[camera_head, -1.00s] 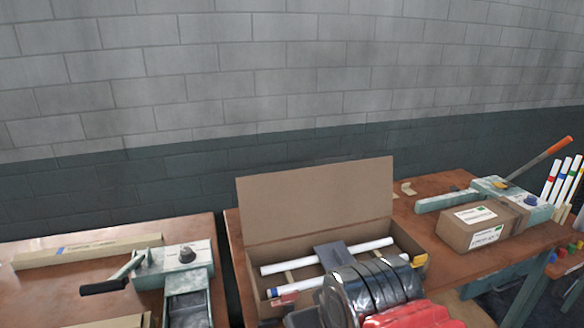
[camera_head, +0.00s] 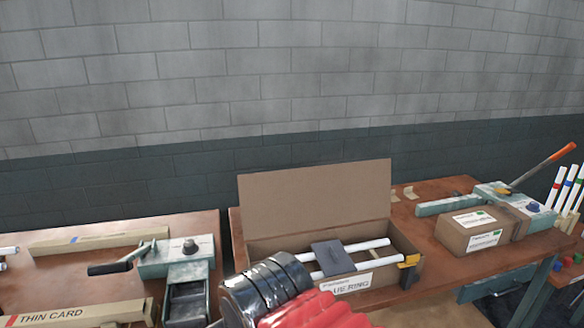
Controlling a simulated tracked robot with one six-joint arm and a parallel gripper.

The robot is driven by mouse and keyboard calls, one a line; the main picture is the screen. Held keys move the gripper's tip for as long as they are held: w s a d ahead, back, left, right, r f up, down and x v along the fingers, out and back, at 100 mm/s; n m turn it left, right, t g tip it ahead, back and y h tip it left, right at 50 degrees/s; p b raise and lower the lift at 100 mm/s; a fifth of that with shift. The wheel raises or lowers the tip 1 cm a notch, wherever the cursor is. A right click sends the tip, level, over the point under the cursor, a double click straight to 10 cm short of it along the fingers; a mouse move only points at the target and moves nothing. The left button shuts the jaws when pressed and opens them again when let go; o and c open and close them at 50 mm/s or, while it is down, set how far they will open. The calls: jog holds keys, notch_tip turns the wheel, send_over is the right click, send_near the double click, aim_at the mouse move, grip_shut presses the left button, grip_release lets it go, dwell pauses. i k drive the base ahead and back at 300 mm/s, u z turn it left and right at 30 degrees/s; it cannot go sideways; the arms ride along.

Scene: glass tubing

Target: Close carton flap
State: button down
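The open carton (camera_head: 405,240) stands on the brown table behind my arm. Its large cardboard flap (camera_head: 315,200) stands up along the back edge, tilted slightly backward. White glass tubes (camera_head: 368,245) lie inside with a dark grey card (camera_head: 332,257) across them. The front wall carries a white label (camera_head: 350,284), partly readable as "UE RING". My black and red arm covers the carton's front left part.
A closed, labelled carton (camera_head: 483,228) sits to the right, by a green tool with an orange-handled lever (camera_head: 540,168). Upright tubes (camera_head: 570,192) stand at the far right. A green cranked device (camera_head: 178,255) and a "THIN CARD" box (camera_head: 85,314) are on the left table.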

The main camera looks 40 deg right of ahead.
aim_at(276, 203)
jog(key=u, duration=1)
jog(key=k, duration=0.85)
jog(key=z, duration=1.75)
jog(key=i, duration=0.6)
jog(key=u, duration=0.05)
